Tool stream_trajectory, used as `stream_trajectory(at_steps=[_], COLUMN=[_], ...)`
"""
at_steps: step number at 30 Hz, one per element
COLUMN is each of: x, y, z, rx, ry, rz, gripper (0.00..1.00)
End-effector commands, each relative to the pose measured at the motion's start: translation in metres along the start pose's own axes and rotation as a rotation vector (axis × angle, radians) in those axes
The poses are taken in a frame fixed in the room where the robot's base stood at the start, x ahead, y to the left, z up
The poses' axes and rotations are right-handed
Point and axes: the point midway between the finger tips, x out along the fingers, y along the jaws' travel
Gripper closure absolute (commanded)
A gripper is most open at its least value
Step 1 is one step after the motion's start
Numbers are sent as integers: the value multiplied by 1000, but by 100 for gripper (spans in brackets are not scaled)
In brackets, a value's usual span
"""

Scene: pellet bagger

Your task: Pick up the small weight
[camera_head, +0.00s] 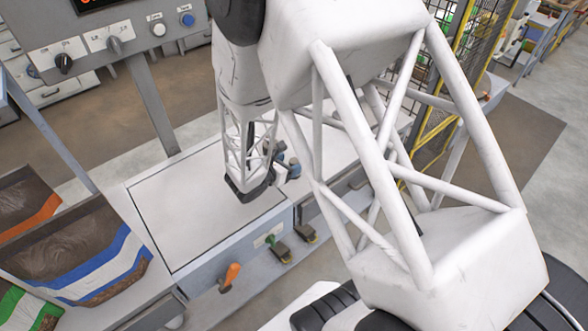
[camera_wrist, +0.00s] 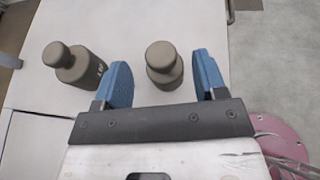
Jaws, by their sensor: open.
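Two grey-brown weights with round knobs show in the wrist view. One weight (camera_wrist: 163,67) stands between my blue fingers, with clear space visible to each side. The other weight (camera_wrist: 73,65), with pale lettering on its side, is left of my left finger and outside the jaws. They look close in size, so I cannot tell surely which is the small one. My gripper (camera_wrist: 162,72) is open and holds nothing. In the head view my gripper (camera_head: 287,167) is low over the bench, partly hidden by my arm, and the weights are hard to make out.
The pale bench top (camera_head: 200,205) is mostly clear on the left. Open sacks (camera_head: 80,255) stand at left. A control panel (camera_head: 120,35) is behind. A pink round object (camera_wrist: 280,132) is at lower right.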

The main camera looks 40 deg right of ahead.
Motion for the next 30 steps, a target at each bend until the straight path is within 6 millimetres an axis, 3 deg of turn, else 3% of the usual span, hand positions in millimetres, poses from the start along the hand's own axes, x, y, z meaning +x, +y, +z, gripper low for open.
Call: stream_trajectory(at_steps=[18,30], x=[46,51], y=[-2,-1], z=[0,0], rx=[0,0], ry=[1,0], rz=[-2,0], gripper=[35,35])
